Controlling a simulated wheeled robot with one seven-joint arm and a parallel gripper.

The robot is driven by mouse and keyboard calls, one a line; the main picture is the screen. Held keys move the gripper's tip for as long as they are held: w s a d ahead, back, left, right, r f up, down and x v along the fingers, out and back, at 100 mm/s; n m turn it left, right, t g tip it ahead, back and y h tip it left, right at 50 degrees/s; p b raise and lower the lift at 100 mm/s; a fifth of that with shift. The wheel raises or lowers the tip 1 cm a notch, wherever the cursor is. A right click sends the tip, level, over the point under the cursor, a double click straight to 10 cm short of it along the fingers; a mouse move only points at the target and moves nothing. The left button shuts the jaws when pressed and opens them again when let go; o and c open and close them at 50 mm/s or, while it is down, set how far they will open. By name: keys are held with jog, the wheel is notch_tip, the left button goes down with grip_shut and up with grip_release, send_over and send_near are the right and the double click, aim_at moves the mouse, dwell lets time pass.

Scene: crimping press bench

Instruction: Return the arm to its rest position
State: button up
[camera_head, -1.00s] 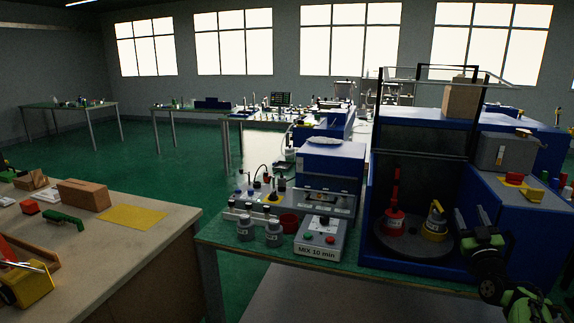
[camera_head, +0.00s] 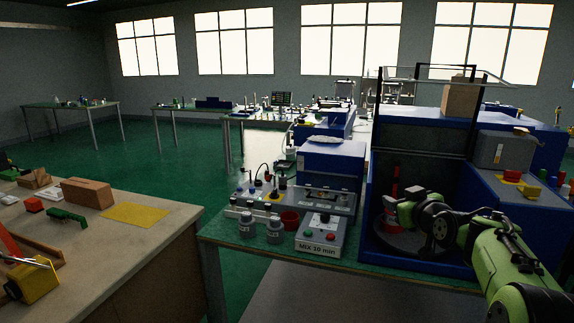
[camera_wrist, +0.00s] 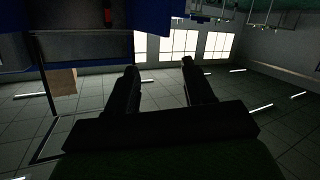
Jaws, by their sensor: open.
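My gripper (camera_head: 403,208) is in front of the open blue press cabinet (camera_head: 367,200) in the head view, at the end of my green arm reaching in from the lower right. In the wrist view, my gripper (camera_wrist: 158,66) has its two dark fingers spread apart, with nothing between them. That view looks upside down, with ceiling lights low in the picture. A red-handled item (camera_head: 396,175) stands on the dark round plate (camera_head: 377,240) in the cabinet, partly hidden by my gripper. The yellow item beside it is hidden behind my arm.
A box labelled "MIX 10 min" (camera_head: 318,251) and a blue-topped machine (camera_head: 332,160) stand left of the cabinet. A grey box (camera_head: 498,150) and a red-and-yellow item (camera_head: 512,176) sit to its right. A wooden-topped bench (camera_head: 150,235) is at left, with green floor between.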

jog(key=s+a+g, duration=0.3)
jog(key=s+a, duration=0.6)
jog(key=s, duration=0.3)
jog(key=s+a+f+m+g+h, duration=0.1)
jog(key=s+a+f+m+g, duration=0.35)
jog(key=s, duration=1.05)
jog(key=s+d+f+n+g, duration=0.15)
jog(key=s+f, duration=0.55)
jog(key=s, duration=0.8)
notch_tip(320, 180, up, 14)
jog(key=p, duration=1.5)
jog(key=shift+s+r+m+g, duration=0.2)
jog(key=shift+m+g, duration=0.1)
jog(key=shift+g, duration=0.1)
jog(key=shift+a, duration=0.1)
jog(key=shift+c, duration=0.3)
